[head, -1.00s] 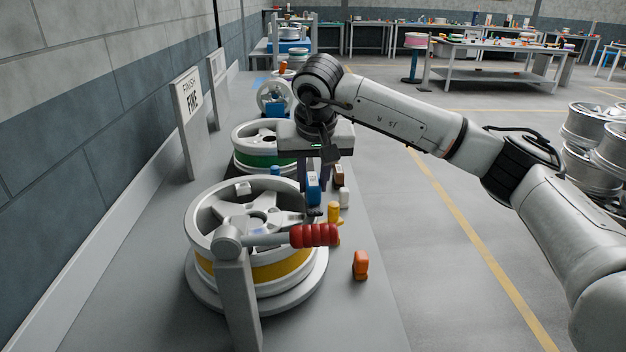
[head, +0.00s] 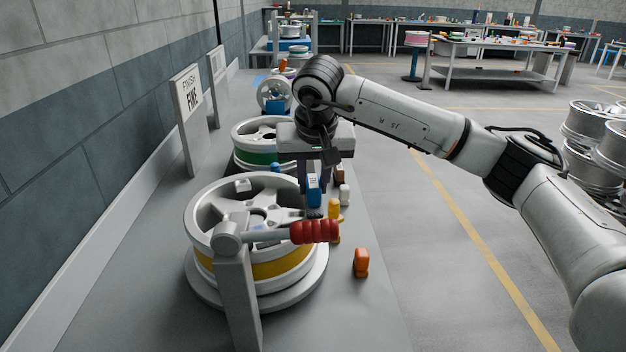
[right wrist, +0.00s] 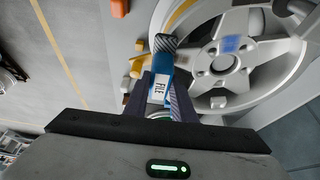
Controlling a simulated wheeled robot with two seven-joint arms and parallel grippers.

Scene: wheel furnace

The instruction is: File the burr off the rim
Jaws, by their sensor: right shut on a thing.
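My right gripper (head: 309,197) is shut on a blue file with a white label (head: 313,188), beside the right side of the near wheel. In the right wrist view the file (right wrist: 160,88) reads "FILE" and sits between the dark fingers (right wrist: 160,100), its dark rough end reaching over the wheel's rim. The near wheel (head: 260,270) is silver with a yellow band and rests on a round base. Its rim also shows in the right wrist view (right wrist: 285,85). I cannot tell the burr for sure or whether the file touches the rim. My left gripper is out of view.
A grey post with a red-handled lever (head: 315,232) stands in front of the wheel. An orange block (head: 361,262) and a yellow piece (head: 334,210) are on the bench to its right. A green-banded wheel (head: 250,159) is behind. A "FINISH FINE" sign (head: 188,110) stands left.

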